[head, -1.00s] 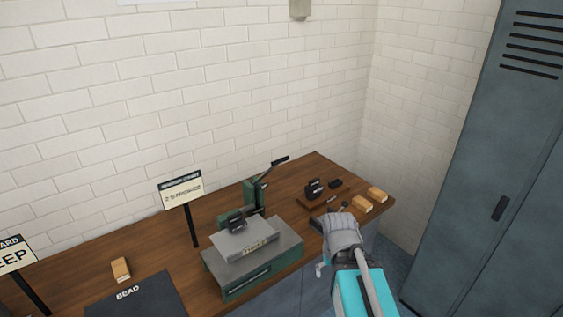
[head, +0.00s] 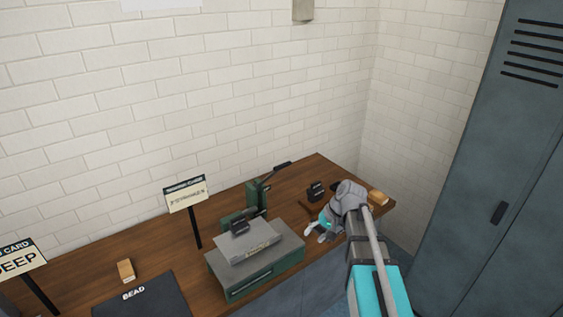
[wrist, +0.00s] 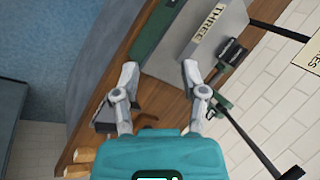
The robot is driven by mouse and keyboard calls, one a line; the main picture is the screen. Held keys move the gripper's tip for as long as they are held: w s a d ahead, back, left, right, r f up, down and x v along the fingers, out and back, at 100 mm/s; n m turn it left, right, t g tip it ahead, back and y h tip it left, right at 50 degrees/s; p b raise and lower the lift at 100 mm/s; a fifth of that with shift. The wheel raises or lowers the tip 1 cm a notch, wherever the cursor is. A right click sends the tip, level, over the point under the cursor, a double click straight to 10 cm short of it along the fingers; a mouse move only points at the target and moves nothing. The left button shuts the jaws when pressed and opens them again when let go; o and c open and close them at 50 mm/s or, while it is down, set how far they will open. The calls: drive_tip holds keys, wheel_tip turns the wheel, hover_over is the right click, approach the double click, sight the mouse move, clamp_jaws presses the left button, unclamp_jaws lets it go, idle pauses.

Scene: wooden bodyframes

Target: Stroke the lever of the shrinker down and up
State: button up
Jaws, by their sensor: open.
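The shrinker (head: 256,194) is a green machine standing on the wooden bench behind the grey plate. Its lever (head: 282,167) has a black grip and slants up to the right. In the wrist view a dark rod that looks like the lever (wrist: 250,136) runs to the lower right, outside my fingers. My gripper (head: 317,232) is open and empty, to the right of the green drawer box and in front of the shrinker, apart from the lever. In the wrist view my gripper (wrist: 160,78) has its two fingers spread, with bench and box edge beyond them.
A sign (head: 186,195) on a post stands left. A locker (head: 480,200) stands beyond the bench.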

drive_tip(key=w+r+m+t+y+p, duration=0.1)
drive_tip(key=w+r+m+y+p, duration=0.3)
drive_tip(key=w+r, duration=0.6)
drive_tip(key=n+t+y, duration=0.1)
drive_tip(key=y, duration=0.4)
approach(286, 165)
drive_tip(key=d, duration=0.2)
drive_tip(key=shift+s+r+p, duration=0.2)
drive_tip(key=shift+r+p, duration=0.15)
drive_tip(key=shift+p, duration=0.05)
drive_tip(key=b+x, duration=0.3)
drive_tip(key=x, duration=1)
drive_tip(key=shift+w+a+f+b, duration=0.1)
drive_tip(key=shift+a+f+b, duration=0.1)
drive_tip(key=shift+a+b, duration=0.15)
clamp_jaws()
drive_tip(key=shift+w, duration=0.1)
